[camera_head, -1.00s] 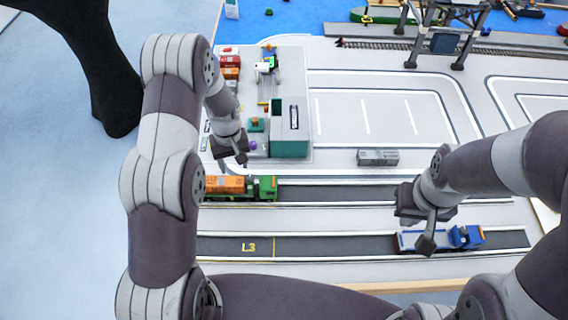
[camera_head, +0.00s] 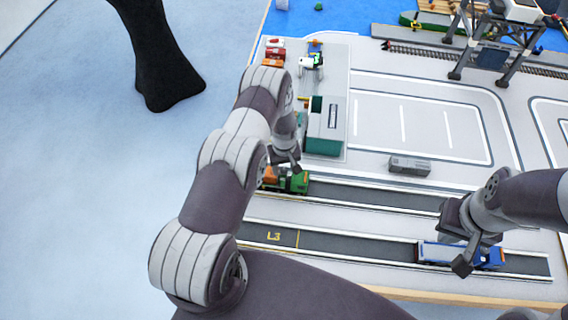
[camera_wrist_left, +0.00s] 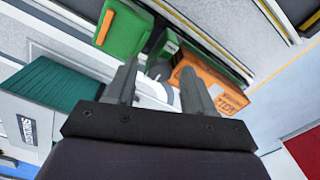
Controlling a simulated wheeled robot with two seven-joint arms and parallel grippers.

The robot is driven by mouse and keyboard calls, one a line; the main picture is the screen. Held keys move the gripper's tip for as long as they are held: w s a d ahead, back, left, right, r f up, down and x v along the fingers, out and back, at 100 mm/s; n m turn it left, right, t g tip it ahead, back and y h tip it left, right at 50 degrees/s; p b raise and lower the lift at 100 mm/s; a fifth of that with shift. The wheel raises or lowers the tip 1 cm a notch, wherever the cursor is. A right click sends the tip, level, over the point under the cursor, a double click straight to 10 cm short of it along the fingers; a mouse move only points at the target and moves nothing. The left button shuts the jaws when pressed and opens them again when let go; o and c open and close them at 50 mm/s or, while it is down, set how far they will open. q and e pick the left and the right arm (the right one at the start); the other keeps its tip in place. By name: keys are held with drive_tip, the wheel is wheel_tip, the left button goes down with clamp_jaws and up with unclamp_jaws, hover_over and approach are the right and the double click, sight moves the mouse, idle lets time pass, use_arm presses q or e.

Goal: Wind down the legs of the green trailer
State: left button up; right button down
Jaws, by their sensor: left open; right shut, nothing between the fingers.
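The green truck (camera_head: 294,183) stands on the upper dark lane in the head view, partly behind my left arm. Its orange container (camera_head: 269,175) is mostly hidden there. The left wrist view shows its green cab (camera_wrist_left: 124,28) at the top and the orange container (camera_wrist_left: 212,82) to the right. The green trailer's legs cannot be made out. My left gripper (camera_head: 287,163) is open and empty just above the truck; its fingers (camera_wrist_left: 158,80) point at the gap area between cab and container. My right gripper (camera_head: 464,264) is shut and empty, over the blue truck.
The blue truck (camera_head: 489,257) with its blue trailer (camera_head: 430,252) is on the lower lane. A white building with a teal end (camera_head: 322,142) stands close beyond the left gripper. A grey container (camera_head: 409,165) lies right of it. A gantry crane (camera_head: 492,45) stands at the back.

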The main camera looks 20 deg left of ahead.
use_arm(q)
clamp_jaws()
drive_tip(key=shift+f, duration=0.1)
